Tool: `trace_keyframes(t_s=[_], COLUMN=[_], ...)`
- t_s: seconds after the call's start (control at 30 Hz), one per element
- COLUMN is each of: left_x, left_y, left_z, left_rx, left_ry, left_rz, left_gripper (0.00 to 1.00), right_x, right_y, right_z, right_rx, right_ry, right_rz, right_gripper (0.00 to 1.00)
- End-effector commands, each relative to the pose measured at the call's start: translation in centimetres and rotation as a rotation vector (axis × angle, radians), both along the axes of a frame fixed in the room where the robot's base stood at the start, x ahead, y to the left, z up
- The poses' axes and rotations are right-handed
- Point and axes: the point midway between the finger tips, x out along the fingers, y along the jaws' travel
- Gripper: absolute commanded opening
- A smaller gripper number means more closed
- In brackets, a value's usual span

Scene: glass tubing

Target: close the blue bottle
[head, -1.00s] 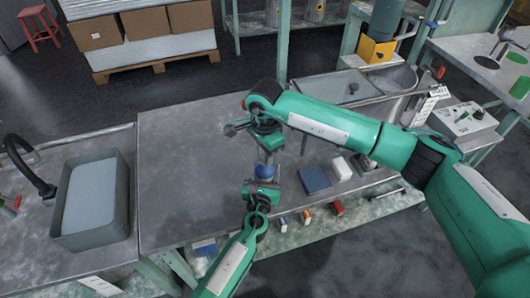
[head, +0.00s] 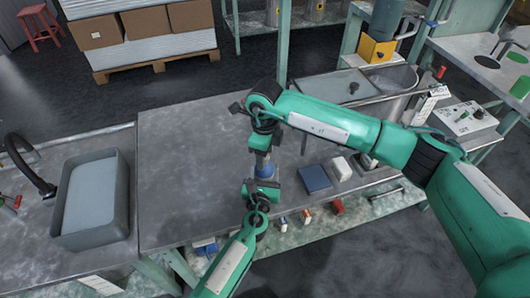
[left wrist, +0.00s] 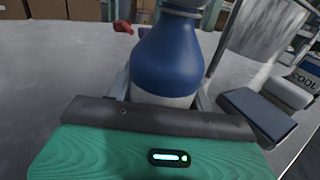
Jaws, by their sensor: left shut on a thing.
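The blue bottle (head: 264,170) stands upright near the front edge of the metal table (head: 190,180). The left wrist view shows its blue shoulder (left wrist: 166,58) and white lower part (left wrist: 160,97); a greyish piece at its neck is cut off by the top edge. My left gripper (head: 262,187) is shut on the bottle, a finger on each side of it. My right gripper (head: 262,146) is directly above the bottle, at or near its top. Its fingers are too small and hidden to tell whether they hold anything.
A dark blue block (head: 314,178) and a white block (head: 341,168) lie right of the bottle. A grey bin (head: 118,205) stands at the left. A metal basin (head: 391,78) is at the back right. The table's middle left is clear.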

Motion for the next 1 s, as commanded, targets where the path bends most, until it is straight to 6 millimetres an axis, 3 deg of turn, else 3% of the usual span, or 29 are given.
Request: trace_keyframes(t_s=[0.27,0.7,1.0], left_x=[-0.1,-0.1,-0.1], left_y=[-0.1,-0.1,-0.1], left_z=[0.0,0.0,0.0], left_rx=[0.000,0.000,0.000], left_ry=[0.000,0.000,0.000], left_rz=[-0.002,-0.002,-0.002], left_gripper=[0.00,0.00,0.00], right_x=[0.1,0.2,0.1], right_y=[0.0,0.0,0.0], right_z=[0.7,9.1,11.9], right_rx=[0.002,0.002,0.001], right_ry=[-0.004,-0.004,-0.001], right_rz=[0.000,0.001,0.001], right_gripper=[0.51,0.51,0.51])
